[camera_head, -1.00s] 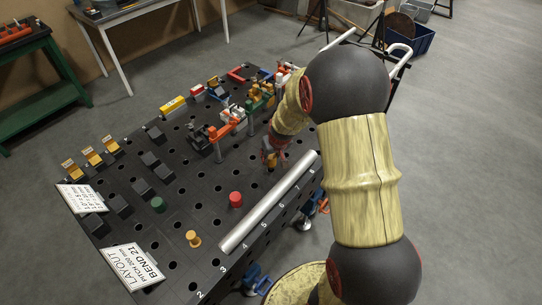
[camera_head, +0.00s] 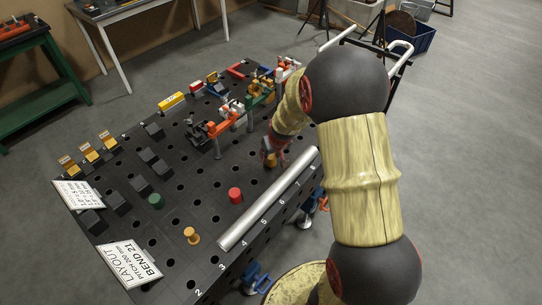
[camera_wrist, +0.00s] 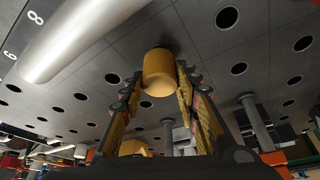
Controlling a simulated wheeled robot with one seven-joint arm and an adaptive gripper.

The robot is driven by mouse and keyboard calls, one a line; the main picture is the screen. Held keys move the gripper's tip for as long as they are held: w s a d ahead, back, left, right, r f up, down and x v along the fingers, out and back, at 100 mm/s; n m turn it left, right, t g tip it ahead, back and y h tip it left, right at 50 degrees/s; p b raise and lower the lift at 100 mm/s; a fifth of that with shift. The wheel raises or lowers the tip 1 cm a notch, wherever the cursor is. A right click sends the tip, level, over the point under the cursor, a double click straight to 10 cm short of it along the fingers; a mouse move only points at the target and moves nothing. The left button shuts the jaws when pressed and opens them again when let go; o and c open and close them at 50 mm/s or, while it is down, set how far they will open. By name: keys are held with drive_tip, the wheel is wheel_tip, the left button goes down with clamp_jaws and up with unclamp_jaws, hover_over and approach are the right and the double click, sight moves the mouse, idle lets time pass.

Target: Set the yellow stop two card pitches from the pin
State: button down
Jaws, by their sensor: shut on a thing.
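My gripper (camera_wrist: 160,85) is shut on a yellow cylindrical stop (camera_wrist: 158,72), which sits between the two fingertips in the wrist view. In the head view my gripper (camera_head: 271,158) is low over the dark perforated table, left of the far end of the silver tube. I cannot tell whether the stop touches the tabletop. An orange-yellow flanged pin (camera_head: 192,236) stands near the table's front. The white layout card (camera_head: 128,265) at the front left reads BEND 21, pitch 200 mm.
A silver tube (camera_head: 270,198) lies along the numbered right edge. A red stop (camera_head: 235,195) and a green stop (camera_head: 156,201) stand left of it. Orange clamps (camera_head: 220,128) are beyond. Black blocks (camera_head: 152,157) and a second card (camera_head: 77,193) are at left.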

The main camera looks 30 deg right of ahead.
drive_tip(key=shift+f+b, duration=0.2)
drive_tip(key=shift+b, duration=0.1)
drive_tip(key=shift+f+b, duration=0.35)
drive_tip(key=shift+f, duration=0.2)
drive_tip(key=c, duration=1.3)
unclamp_jaws()
drive_tip(key=shift+c, duration=0.2)
drive_tip(key=shift+o, duration=0.5)
